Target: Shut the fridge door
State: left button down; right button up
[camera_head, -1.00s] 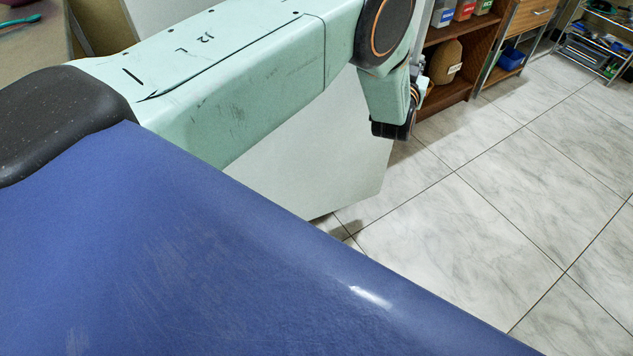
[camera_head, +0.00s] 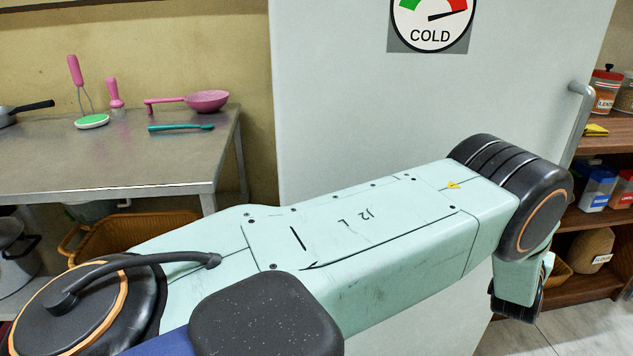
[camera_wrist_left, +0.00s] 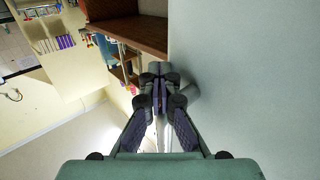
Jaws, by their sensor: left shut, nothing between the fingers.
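The fridge door (camera_head: 400,90) is a tall pale grey panel with a COLD dial (camera_head: 432,22) near its top. A silver handle (camera_head: 581,112) runs along its right edge. Whether the door is open or shut cannot be told, as the fridge body does not show. My left arm reaches across in front of the door in the head view, and its gripper is hidden there. In the left wrist view my left gripper (camera_wrist_left: 159,78) is shut and empty, close beside a pale panel (camera_wrist_left: 250,80) that looks like the door. Contact cannot be told. My right gripper is out of view.
A metal table (camera_head: 110,160) with pink utensils stands left of the door, with an orange basket (camera_head: 130,232) below. A brown shelf (camera_head: 590,222) with jars and containers stands right. Some floor (camera_head: 560,335) shows at the lower right.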

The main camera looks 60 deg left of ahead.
pick_arm(q)
jog(key=shift+w+a+r, duration=0.15)
jog(key=shift+a+r, duration=0.15)
jog(key=shift+a, duration=0.15)
jog(key=shift+a+r, duration=0.1)
